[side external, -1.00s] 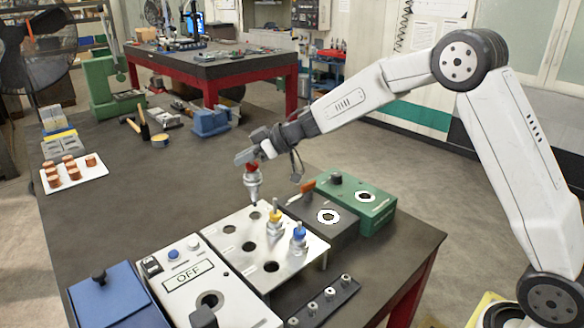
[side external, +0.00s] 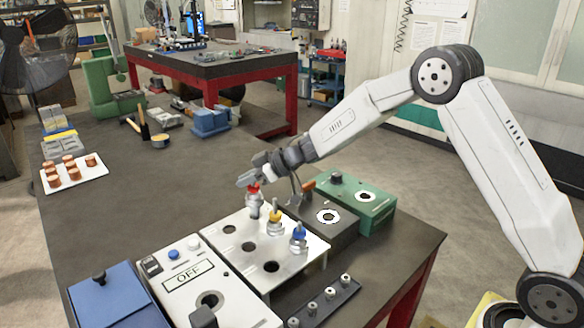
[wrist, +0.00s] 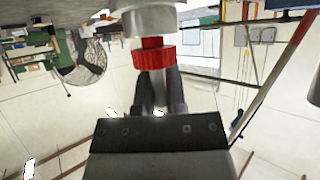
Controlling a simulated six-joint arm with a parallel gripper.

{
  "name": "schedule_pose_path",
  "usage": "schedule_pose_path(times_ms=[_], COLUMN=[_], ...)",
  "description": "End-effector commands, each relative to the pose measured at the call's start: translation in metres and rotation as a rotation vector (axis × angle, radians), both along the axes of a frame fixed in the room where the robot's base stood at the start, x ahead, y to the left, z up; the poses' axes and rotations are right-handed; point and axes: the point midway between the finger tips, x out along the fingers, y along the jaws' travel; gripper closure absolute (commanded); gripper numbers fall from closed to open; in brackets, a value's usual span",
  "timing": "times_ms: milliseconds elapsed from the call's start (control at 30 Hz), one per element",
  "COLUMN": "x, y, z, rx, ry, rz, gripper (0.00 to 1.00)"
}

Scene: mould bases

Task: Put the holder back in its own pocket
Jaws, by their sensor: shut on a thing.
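The red-ringed metal holder (side external: 253,203) stands upright in my gripper (side external: 250,183), low over the back pocket of the silver plate (side external: 219,246). Its tapered lower tip no longer shows, so it appears to be in that pocket; I cannot tell whether it is fully seated. In the wrist view, the holder's red ring (wrist: 153,58) is between my gripper's fingers (wrist: 158,88). A yellow-ringed holder (side external: 275,220) and a blue-ringed holder (side external: 299,237) stand in the plate to the right. Other pockets in the plate are empty.
A dark grey block (side external: 333,232) and a green box (side external: 353,205) stand behind the plate at right. An OFF control box (side external: 225,306) and a blue case (side external: 113,296) are in front at left. A dark strip (side external: 322,303) lies at front.

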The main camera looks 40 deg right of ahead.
Motion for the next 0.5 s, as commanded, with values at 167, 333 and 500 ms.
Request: schedule_pose_path(times_ms=[167,333,500], x=[0.000,0.001,0.001], y=[0.000,0.000,0.000], z=[-0.010,-0.019,-0.027], rx=[0.001,0.001,0.001], ry=[-0.002,-0.003,-0.003], rz=[-0.001,0.000,0.000], gripper=[1.00,1.00,1.00])
